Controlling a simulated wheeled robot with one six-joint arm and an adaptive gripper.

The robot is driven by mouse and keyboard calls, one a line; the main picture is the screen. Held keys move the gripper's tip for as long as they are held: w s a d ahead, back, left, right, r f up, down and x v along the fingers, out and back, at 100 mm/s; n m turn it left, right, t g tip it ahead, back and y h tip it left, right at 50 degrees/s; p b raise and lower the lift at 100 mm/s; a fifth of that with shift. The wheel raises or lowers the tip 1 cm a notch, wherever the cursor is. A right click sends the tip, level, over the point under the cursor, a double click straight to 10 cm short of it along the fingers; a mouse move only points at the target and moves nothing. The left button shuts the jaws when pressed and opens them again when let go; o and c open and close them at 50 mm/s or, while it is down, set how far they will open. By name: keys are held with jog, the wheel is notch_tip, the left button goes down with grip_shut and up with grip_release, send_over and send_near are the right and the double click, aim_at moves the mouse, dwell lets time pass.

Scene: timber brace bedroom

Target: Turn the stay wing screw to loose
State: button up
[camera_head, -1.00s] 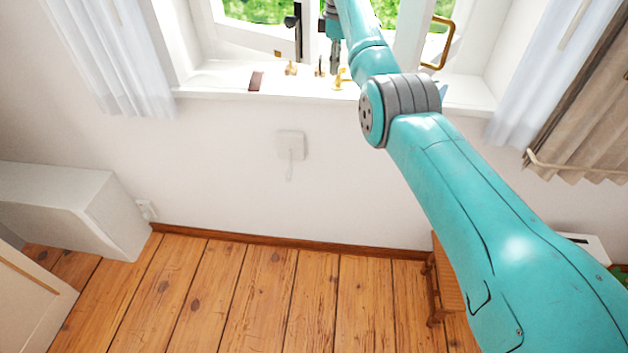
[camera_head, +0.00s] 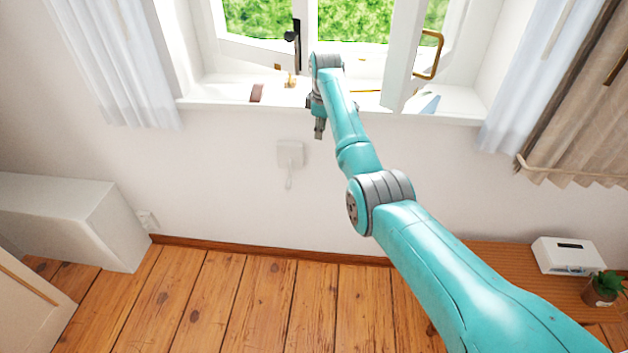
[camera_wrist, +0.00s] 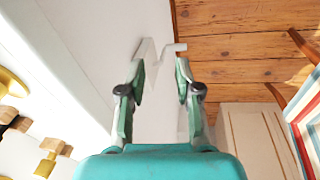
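My gripper (camera_head: 319,132) hangs in front of the wall, just below the front edge of the window sill, in the head view. In the wrist view my gripper (camera_wrist: 161,76) has its fingers apart with nothing between them. A brass fitting (camera_head: 290,80) stands on the sill left of my arm. Brass parts also show at the left edge of the wrist view, a rounded one (camera_wrist: 12,84) and a smaller one (camera_wrist: 46,162), both left of the fingers. I cannot tell which is the stay wing screw; my arm hides part of the sill in the head view.
The window sash (camera_head: 403,60) with a brass handle (camera_head: 431,55) stands open inward, right of my arm. A brown piece (camera_head: 257,92) lies on the sill (camera_head: 215,90). A white wall box (camera_head: 290,153) is below. A side table (camera_head: 500,262) stands at the right.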

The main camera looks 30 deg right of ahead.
jog(key=s+a+f+t, duration=0.1)
jog(key=s+a+f, duration=0.1)
jog(key=f, duration=0.6)
jog(key=s+a+f+m, duration=0.1)
jog(key=s+a+f, duration=0.1)
jog(key=f, duration=0.6)
jog(key=shift+f+m+t, duration=0.3)
jog(key=shift+f+t, duration=0.1)
jog(key=shift+w+a, duration=0.1)
